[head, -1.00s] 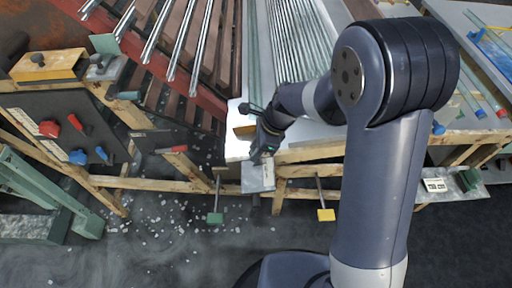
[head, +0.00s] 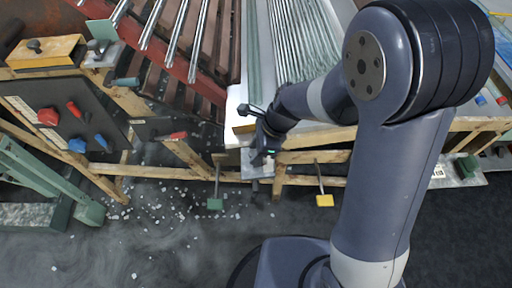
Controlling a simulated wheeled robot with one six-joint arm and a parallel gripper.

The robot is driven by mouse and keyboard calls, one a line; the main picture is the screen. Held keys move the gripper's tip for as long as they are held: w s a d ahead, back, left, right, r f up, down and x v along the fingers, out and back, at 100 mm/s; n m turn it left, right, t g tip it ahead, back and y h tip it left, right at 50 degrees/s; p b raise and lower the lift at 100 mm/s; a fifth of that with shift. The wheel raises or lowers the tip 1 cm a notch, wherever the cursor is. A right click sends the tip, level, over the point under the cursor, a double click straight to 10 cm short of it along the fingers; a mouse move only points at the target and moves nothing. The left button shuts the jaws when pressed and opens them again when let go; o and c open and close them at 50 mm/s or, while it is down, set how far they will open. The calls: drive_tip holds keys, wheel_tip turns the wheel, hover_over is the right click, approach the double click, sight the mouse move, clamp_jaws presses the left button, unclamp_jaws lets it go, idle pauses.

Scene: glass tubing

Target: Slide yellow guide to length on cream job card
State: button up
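A yellow block (head: 324,200) sits at the lower end of a thin rod below the front edge of the white-topped bench (head: 234,108). I cannot tell whether it is the guide. A pale card with dark marks (head: 438,171) lies on the shelf at the right, partly hidden by my arm; its writing is too small to read. My gripper (head: 262,156) points down at the bench's front left corner, over a small grey plate (head: 251,170). Its fingers are dark and small, and I cannot see whether they hold anything.
Glass tubes (head: 300,45) lie along the bench top. A green block (head: 215,204) hangs on another rod to the left. A dark panel with red and blue knobs (head: 65,125) and a yellow box (head: 45,53) stand at the left. Pale bits litter the floor (head: 165,210).

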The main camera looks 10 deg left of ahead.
drive_tip(key=shift+o, duration=1.1)
drive_tip(key=p+v, duration=0.2)
drive_tip(key=v, duration=0.8)
drive_tip(key=shift+r+p, duration=0.3)
drive_tip(key=shift+r, duration=0.1)
drive_tip(key=shift+d+f, duration=0.1)
drive_tip(key=shift+d, duration=0.05)
drive_tip(key=b+x, duration=0.2)
drive_tip(key=x, duration=0.9)
drive_tip(key=shift+b, duration=0.4)
drive_tip(key=shift+w, duration=0.45)
drive_tip(key=shift+r, duration=0.25)
